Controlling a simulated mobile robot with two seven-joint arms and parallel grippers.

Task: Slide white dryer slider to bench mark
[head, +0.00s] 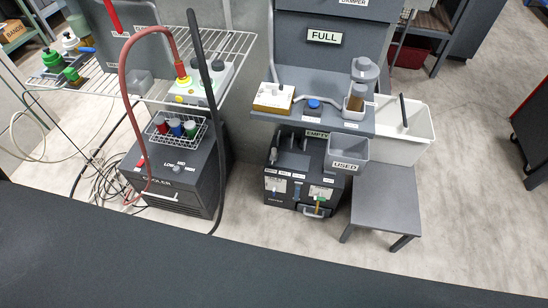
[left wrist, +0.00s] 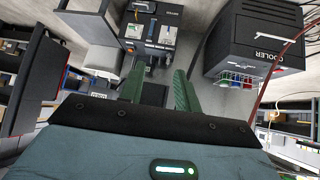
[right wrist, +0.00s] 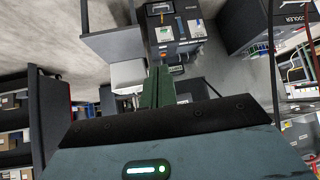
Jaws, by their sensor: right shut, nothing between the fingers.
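A dark box-shaped unit (head: 292,170) stands on the floor under the grey bench (head: 262,116). Its front carries two pale label plates (head: 276,184) and small coloured controls; the lettering is too small to read. I cannot tell which part is the white dryer slider, or make out the bench mark. The same unit shows in the left wrist view (left wrist: 150,44) and right wrist view (right wrist: 179,30). My left gripper (left wrist: 158,88) has its green fingers spread, with nothing between them. My right gripper (right wrist: 158,85) has its fingers together and is empty. Neither gripper shows in the head view.
A dark cooler (head: 176,172) stands left of the unit, below a wire shelf (head: 130,85). A red hose (head: 131,105) and a black hose (head: 209,90) hang in front. A grey bin marked USED (head: 346,154) and a grey stool (head: 385,198) stand to the right.

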